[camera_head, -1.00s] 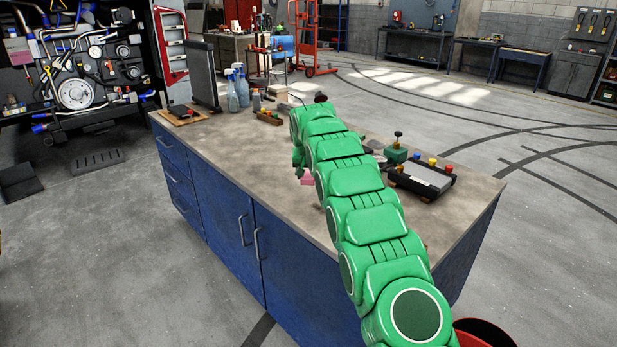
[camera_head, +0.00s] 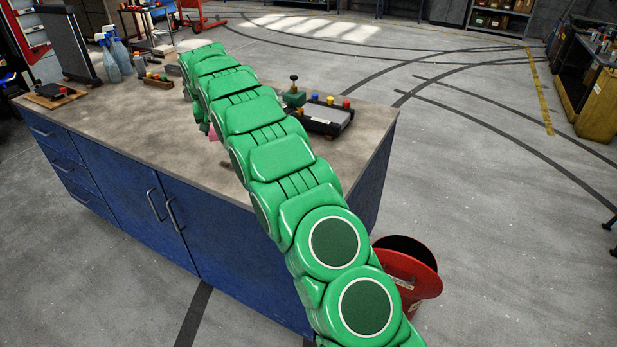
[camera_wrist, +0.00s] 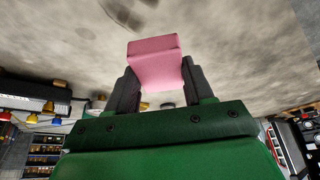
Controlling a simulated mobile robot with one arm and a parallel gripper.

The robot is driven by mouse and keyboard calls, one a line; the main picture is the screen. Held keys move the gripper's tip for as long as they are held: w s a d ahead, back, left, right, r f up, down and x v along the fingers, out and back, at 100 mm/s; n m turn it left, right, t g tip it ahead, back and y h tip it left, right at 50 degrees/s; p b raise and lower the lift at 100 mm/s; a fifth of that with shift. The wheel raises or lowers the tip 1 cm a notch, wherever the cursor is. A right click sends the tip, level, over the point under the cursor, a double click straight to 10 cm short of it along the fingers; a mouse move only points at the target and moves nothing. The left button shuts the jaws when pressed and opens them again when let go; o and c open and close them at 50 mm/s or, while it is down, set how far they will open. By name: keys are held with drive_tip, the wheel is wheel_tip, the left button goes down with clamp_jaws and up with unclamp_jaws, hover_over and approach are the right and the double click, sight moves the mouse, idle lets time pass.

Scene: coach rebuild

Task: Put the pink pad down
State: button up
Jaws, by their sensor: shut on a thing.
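The pink pad (camera_wrist: 156,62) is a small pink block, held between the two dark fingers of my gripper (camera_wrist: 154,88) in the wrist view. A sliver of the pad (camera_head: 213,134) shows beside my green arm in the head view, above the grey worktop (camera_head: 140,125) of the blue cabinet. My arm hides most of the gripper there. I cannot tell whether the pad touches the worktop.
Spray bottles (camera_head: 115,57) and a wooden rack (camera_head: 158,81) stand at the back left. A red bin (camera_head: 408,272) is on the floor. The worktop's front left is clear.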

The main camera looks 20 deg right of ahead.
drive_tip(key=s+d+r+m, duration=0.1)
drive_tip(key=s+d+r, duration=0.2)
drive_tip(key=s+d, duration=0.5)
drive_tip(key=s+d+r+m+h, duration=0.1)
drive_tip(key=s+d+r, duration=0.3)
drive_tip(key=s, duration=0.5)
drive_tip(key=s+d+r+m, duration=0.1)
drive_tip(key=s+d+r, duration=0.2)
drive_tip(key=s+d, duration=0.55)
drive_tip(key=s+d+f+m, duration=0.1)
drive_tip(key=s+d, duration=0.2)
drive_tip(key=s, duration=1)
drive_tip(key=shift+h, duration=0.3)
drive_tip(key=w+f, duration=0.2)
drive_tip(key=w, duration=0.2)
drive_tip(key=w+d+f, duration=0.1)
drive_tip(key=w+f, duration=0.2)
drive_tip(key=w, duration=0.1)
drive_tip(key=w+f, duration=0.3)
drive_tip(key=w, duration=0.1)
drive_tip(key=shift+d+f, duration=0.2)
drive_tip(key=shift+f, duration=0.05)
drive_tip(key=shift+w+d+f, duration=0.1)
drive_tip(key=shift+w+f, duration=0.9)
drive_tip(key=shift+f, duration=1.45)
drive_tip(key=shift+f, duration=0.1)
